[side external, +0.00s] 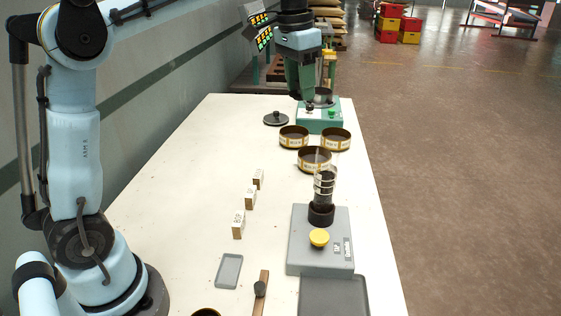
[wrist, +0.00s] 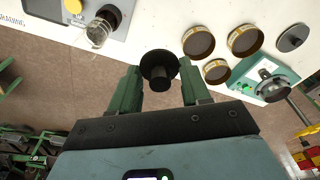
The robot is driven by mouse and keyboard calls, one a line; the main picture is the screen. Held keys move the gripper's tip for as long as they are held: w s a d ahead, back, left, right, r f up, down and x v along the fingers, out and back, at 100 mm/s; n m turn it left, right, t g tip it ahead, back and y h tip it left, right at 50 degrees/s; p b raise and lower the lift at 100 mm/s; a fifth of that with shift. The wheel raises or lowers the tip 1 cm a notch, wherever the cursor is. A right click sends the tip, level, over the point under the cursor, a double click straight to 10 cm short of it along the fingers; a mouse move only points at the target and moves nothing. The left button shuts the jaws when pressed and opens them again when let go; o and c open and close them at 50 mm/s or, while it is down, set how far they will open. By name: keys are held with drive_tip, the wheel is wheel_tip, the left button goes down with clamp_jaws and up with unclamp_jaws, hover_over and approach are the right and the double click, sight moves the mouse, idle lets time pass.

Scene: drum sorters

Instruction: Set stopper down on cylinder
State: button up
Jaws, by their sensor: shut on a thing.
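The stopper (wrist: 158,66) is a black disc with a short stem, seen between my fingers in the wrist view. My gripper (wrist: 160,88) is shut on it and holds it in the air. In the side view my gripper (side external: 308,98) appears in front of the green machine at the far end of the table, with the stopper hard to make out. The cylinder (side external: 324,185) is clear glass with dark contents, upright in a black collar on a grey machine. It shows at the upper left of the wrist view (wrist: 98,34), apart from the stopper.
Three brass-rimmed sieves (side external: 314,159) stand between the cylinder and the green machine (side external: 320,124). A dark round lid (side external: 276,119) lies left of them. Labelled blocks (side external: 250,198) and a small grey tray (side external: 229,270) lie left of the grey machine (side external: 305,250). The table's left middle is clear.

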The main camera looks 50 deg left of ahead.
wheel_tip(320, 180, up, 6)
drive_tip(key=shift+r, duration=0.1)
drive_tip(key=shift+s+d+r, duration=0.1)
drive_tip(key=shift+d+r, duration=0.05)
drive_tip(key=shift+d, duration=0.6)
drive_tip(key=s+d, duration=0.3)
drive_tip(key=d, duration=0.8)
drive_tip(key=shift+a+f, duration=0.2)
drive_tip(key=shift+f, duration=1.1)
drive_tip(key=shift+a+f, duration=0.2)
drive_tip(key=shift+f, duration=1.05)
drive_tip(key=shift+f, duration=2.95)
drive_tip(key=shift+f, duration=0.9)
